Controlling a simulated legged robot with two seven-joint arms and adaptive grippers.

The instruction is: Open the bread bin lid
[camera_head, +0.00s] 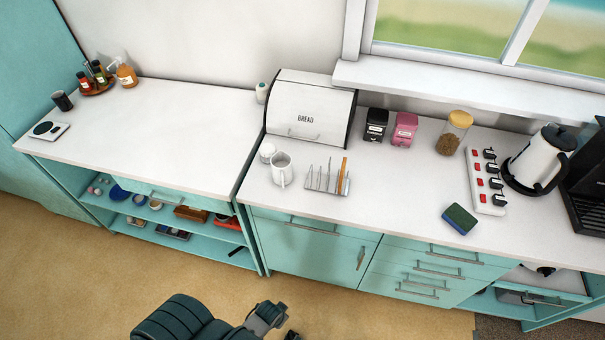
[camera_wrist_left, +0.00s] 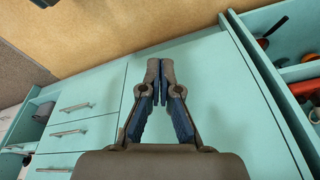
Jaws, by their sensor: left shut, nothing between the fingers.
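The white bread bin (camera_head: 309,105) with dark side edges and the word BREAD stands at the back of the counter, against the wall. Its curved lid is down, and a small handle (camera_head: 302,134) shows low on its front. My left gripper (camera_head: 291,335) is at the bottom edge of the head view, partly cut off, in front of the cabinets and well away from the bin. In the left wrist view its fingers (camera_wrist_left: 160,66) are together and empty, with turquoise cabinet fronts behind them. My right gripper is in neither view.
The counter (camera_head: 195,135) left of the bin is mostly clear.

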